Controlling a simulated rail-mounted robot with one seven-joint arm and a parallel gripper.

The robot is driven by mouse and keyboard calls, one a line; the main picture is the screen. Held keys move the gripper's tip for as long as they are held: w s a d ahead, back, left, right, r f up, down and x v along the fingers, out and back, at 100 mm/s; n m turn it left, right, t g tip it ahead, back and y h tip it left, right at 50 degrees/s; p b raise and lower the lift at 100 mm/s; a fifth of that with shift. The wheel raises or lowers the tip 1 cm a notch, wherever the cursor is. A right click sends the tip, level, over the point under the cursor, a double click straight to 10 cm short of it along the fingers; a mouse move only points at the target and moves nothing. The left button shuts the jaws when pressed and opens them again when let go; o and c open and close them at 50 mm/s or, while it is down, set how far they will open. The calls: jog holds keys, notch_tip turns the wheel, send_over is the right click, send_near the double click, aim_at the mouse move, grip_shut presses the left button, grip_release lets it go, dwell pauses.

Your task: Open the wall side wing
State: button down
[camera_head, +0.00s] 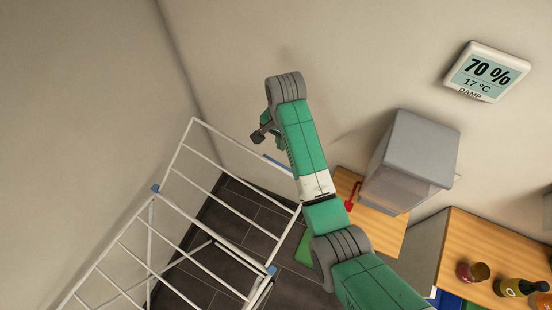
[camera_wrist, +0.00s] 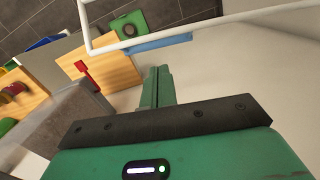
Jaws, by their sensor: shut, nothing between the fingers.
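A white wire drying rack (camera_head: 212,246) with blue joints stands at the lower left in the head view. Its far wing (camera_head: 222,205) spreads beyond the two blue joints toward the corner of the walls; which wing the task means by wall side I cannot tell for certain. My gripper (camera_head: 260,136) is shut and empty, above and beyond the far end of that wing, near the back wall. In the wrist view, my shut fingers (camera_wrist: 158,74) point toward a white rack rail (camera_wrist: 190,28), apart from it as far as I can tell. Most of the rack is outside the wrist view.
A grey box (camera_head: 413,160) stands above a wooden top (camera_head: 385,228) right of my arm, with a red tool (camera_head: 352,198) beside it. A wooden counter (camera_head: 490,250) holds jars at the lower right. A humidity display (camera_head: 486,72) hangs on the wall. Dark tiles (camera_head: 258,222) cover the floor.

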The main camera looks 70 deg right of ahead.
aim_at(280, 165)
jog(key=f, duration=0.6)
jog(key=f+p, duration=0.1)
jog(key=f, duration=0.2)
jog(key=shift+w+a+f, duration=0.1)
jog(key=shift+a+f, duration=0.15)
jog(key=shift+f, duration=0.15)
jog(key=d+f+b, duration=0.4)
jog(key=f+b, duration=0.9)
jog(key=f, duration=0.1)
jog(key=shift+s+f, duration=0.25)
jog(key=shift+s, duration=0.1)
jog(key=shift+r, duration=0.1)
jog(key=s+d+r+p, duration=0.1)
jog(key=d+r, duration=0.5)
jog(key=r, duration=0.6)
jog(key=shift+d, duration=0.35)
jog(key=shift+s, duration=0.1)
